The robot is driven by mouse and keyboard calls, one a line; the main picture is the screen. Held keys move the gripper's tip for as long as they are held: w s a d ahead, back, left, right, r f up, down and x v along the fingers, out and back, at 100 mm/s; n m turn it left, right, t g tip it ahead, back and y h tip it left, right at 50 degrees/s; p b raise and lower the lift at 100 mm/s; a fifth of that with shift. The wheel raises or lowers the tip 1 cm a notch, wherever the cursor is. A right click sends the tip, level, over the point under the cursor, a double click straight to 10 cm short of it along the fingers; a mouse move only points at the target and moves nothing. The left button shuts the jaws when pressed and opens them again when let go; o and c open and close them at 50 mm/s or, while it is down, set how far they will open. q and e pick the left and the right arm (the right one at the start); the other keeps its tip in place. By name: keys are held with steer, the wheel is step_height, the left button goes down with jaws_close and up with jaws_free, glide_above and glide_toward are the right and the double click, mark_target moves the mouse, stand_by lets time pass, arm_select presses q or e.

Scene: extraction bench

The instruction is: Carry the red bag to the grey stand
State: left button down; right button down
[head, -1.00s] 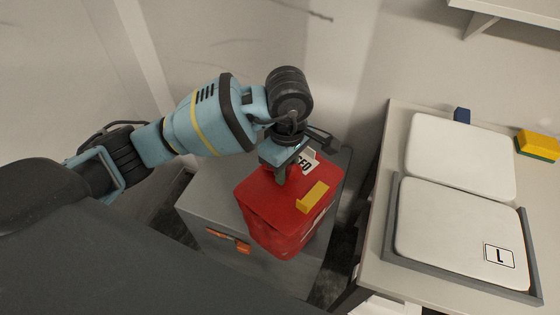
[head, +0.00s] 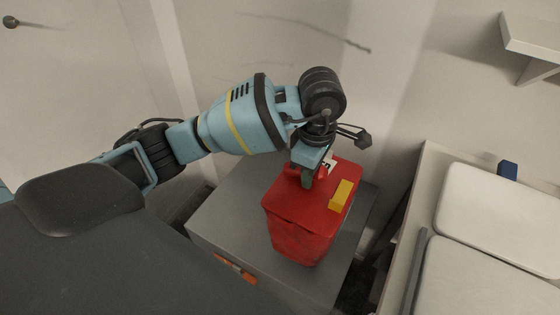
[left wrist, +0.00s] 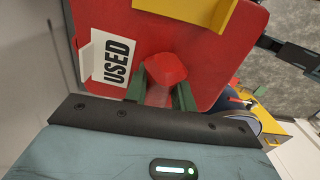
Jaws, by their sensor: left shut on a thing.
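The red bag (head: 300,235) has a yellow patch and a white tag. In the left wrist view the bag (left wrist: 215,75) fills much of the upper part, and its tag reads "USED". My left gripper (head: 308,180) is shut on the red grip on top of the bag; its green fingers (left wrist: 165,92) lie on either side of that grip. The grey stand (head: 222,205), a box with an orange detail on its front, shows below and around the bag. The bag hides part of its top, and I cannot tell whether they touch. My right gripper is not in view.
A pale bench (head: 425,180) stands to the right, with white pads (head: 500,215) and a small blue block (head: 507,170) on it. A wall shelf (head: 530,40) is at the upper right. The wall is close behind the stand.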

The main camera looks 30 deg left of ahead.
arm_select(q)
steer(key=w+a, duration=0.4)
steer(key=a, duration=0.5)
steer(key=shift+a+f+p, duration=0.3)
steer(key=shift+a+f, duration=0.05)
steer(key=shift+f, duration=0.05)
steer(key=shift+a, duration=0.1)
steer(key=f, duration=0.1)
steer(key=a+f, duration=0.1)
steer(key=f, duration=0.1)
steer(key=shift+w+f, duration=0.2)
steer(key=shift+f, duration=0.25)
steer(key=c, duration=1.2)
jaws_free()
steer(key=shift+o, duration=0.2)
